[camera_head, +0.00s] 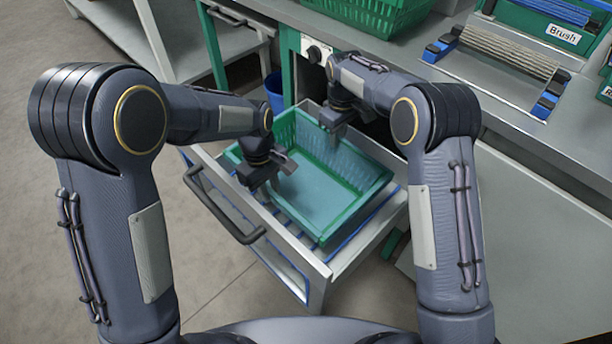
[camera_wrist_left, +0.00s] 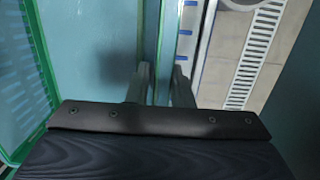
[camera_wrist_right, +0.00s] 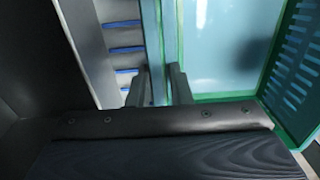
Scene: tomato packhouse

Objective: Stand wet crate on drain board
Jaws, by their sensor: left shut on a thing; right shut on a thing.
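A green crate (camera_head: 345,160) with slotted walls sits level in the open pull-out drawer (camera_head: 340,262) of the washing unit. My left gripper (camera_head: 277,172) is shut on the crate's near-left wall; the left wrist view shows its fingers (camera_wrist_left: 160,84) on both sides of that wall. My right gripper (camera_head: 336,128) is shut on the opposite, far wall; its fingers (camera_wrist_right: 158,84) straddle the wall in the right wrist view. The crate's inside looks empty and bluish. Blue-marked slats show beside the crate. Whether the crate rests on them I cannot tell. I cannot identify the drain board.
A black handle (camera_head: 225,205) is on the drawer's front. On the counter are another green crate (camera_head: 372,14), a brush roller rack (camera_head: 500,55) and a bin labelled Brush (camera_head: 563,35). A blue bucket (camera_head: 274,92) stands behind the drawer. The floor at left is clear.

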